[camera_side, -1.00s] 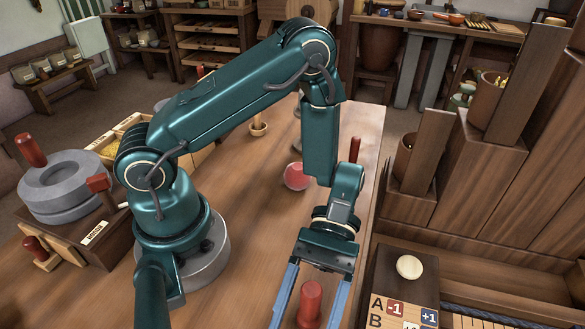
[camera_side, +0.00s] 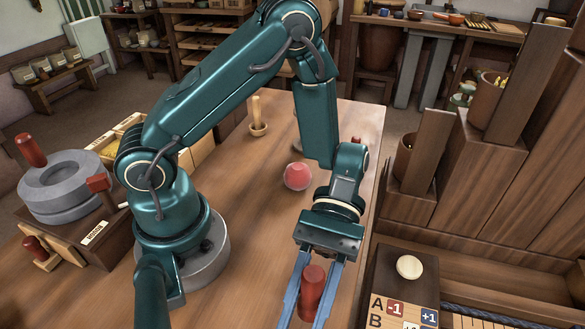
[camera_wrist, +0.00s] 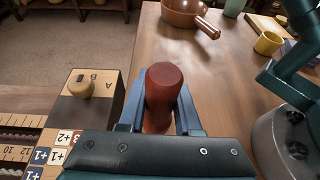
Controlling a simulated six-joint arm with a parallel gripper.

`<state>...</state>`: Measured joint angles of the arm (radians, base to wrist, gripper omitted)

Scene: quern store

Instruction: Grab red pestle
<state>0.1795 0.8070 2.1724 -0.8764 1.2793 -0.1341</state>
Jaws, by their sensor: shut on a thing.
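The red pestle (camera_side: 312,292), a waisted, rounded-top piece, stands about upright near the front right of the wooden table in the side view. It also shows in the centre of the wrist view (camera_wrist: 163,88). My gripper (camera_side: 314,302) points down, with its two blue fingers against the pestle's sides. In the wrist view the fingers flank the pestle and its lower end is hidden by my gripper body. The gripper is shut on the pestle. I cannot tell whether the pestle's foot touches the table.
A board with lettered and numbered tiles (camera_side: 405,312) and a round pale knob (camera_side: 409,267) are to the right. In the wrist view, a brown handled pan (camera_wrist: 188,14) and yellow cup (camera_wrist: 268,43) stand beyond.

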